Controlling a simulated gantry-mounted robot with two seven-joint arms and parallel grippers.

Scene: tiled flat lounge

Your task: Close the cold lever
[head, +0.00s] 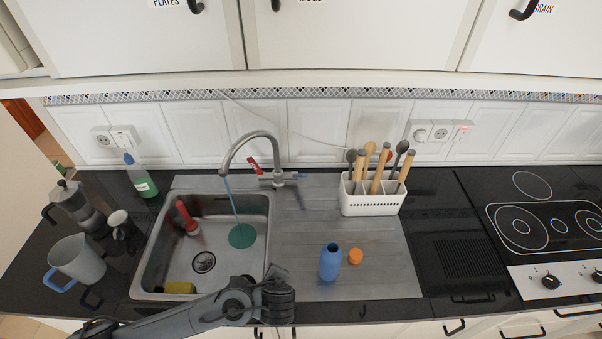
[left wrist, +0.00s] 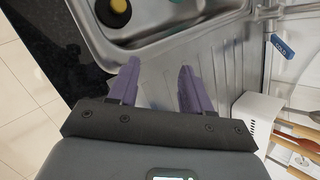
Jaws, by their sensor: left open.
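The tap (head: 250,140) stands behind the sink, with a stream of water running from its spout into the basin. Its blue cold lever (head: 300,176) points to the right, and its red lever (head: 253,165) sticks out on the left. The cold lever also shows at the upper right of the left wrist view (left wrist: 283,46), with lettering on it. My left gripper (head: 279,272) is over the front edge of the sink, well in front of the tap. In the left wrist view its two purple fingers (left wrist: 158,80) are apart with nothing between them. My right gripper is out of view.
A blue bottle (head: 330,262) and orange cap (head: 355,257) stand on the drainboard right of my left gripper. A white utensil holder (head: 370,201) stands right of the tap. The sink (head: 160,250) holds a red-handled object (head: 187,217), a green disc (head: 242,236) and a yellow sponge (head: 180,288).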

